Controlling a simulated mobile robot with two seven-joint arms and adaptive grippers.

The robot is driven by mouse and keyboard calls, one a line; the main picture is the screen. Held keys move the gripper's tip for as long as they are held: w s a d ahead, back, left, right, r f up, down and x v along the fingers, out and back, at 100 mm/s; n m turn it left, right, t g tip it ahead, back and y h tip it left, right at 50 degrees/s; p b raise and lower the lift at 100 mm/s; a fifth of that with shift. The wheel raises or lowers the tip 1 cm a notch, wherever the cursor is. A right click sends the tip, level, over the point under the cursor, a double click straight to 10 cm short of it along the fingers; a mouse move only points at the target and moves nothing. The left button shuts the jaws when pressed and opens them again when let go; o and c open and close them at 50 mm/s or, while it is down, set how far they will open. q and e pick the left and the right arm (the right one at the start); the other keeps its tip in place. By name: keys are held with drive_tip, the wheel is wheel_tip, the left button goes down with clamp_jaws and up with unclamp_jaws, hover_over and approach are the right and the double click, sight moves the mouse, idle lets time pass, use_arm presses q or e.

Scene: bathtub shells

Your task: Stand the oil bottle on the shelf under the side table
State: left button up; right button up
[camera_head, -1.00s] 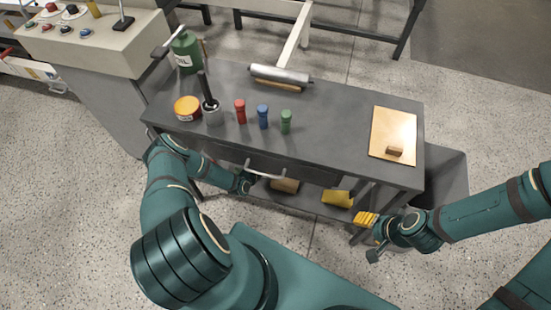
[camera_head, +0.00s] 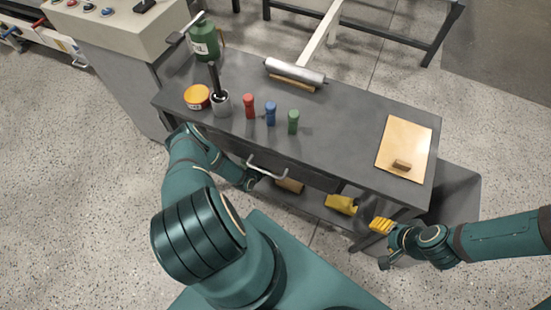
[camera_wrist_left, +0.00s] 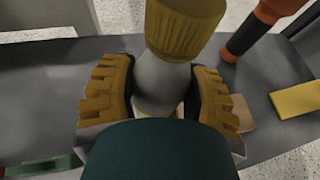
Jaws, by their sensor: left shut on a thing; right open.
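In the left wrist view, my left gripper (camera_wrist_left: 163,90) is shut on a pale grey bottle with a ribbed yellow cap (camera_wrist_left: 185,30), which I take as the oil bottle. Its lower end is mostly hidden by the gripper, so I cannot tell whether it touches the shelf. The grey shelf under the side table (camera_wrist_left: 55,90) lies beneath. My right gripper (camera_head: 381,225) is open and empty by the table's front right corner.
An orange-handled tool (camera_wrist_left: 262,25) lies close to the bottle.

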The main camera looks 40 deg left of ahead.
use_arm(q)
drive_tip(key=shift+f, duration=0.15)
drive_tip(key=o, duration=1.3)
drive_tip(key=p+v, duration=0.1)
drive_tip(key=v, duration=0.5)
drive_tip(key=p+v, duration=0.1)
drive_tip(key=v, duration=0.5)
drive_tip(key=shift+r, duration=0.25)
